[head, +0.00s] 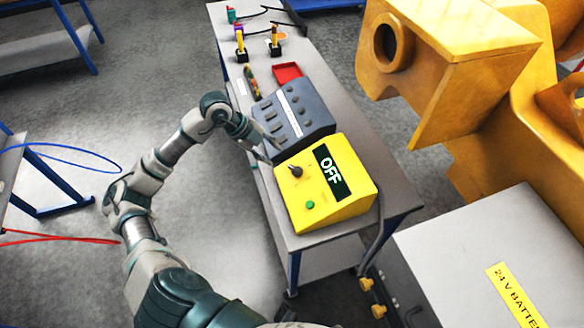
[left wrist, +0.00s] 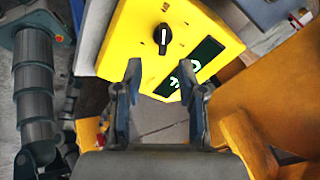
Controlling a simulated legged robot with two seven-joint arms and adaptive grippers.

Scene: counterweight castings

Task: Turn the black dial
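The black dial (head: 296,171) sits on the sloped top of a yellow control box (head: 335,213). In the left wrist view the dial (left wrist: 163,38) is a round black knob with a white pointer mark. The box's display (head: 332,171) reads OFF. My left gripper (head: 267,157) is at the box's left edge, close to the dial. In the left wrist view its two fingers (left wrist: 160,74) are apart with nothing between them, and the dial lies beyond the tips, not touched. My right gripper is not in view.
A green button (head: 310,205) is on the yellow box's near side. A grey control box (head: 293,113) stands just behind it on the narrow table. A red tray (head: 287,72) lies farther back. A large yellow casting (head: 450,65) and a grey battery box (head: 495,250) stand to the right.

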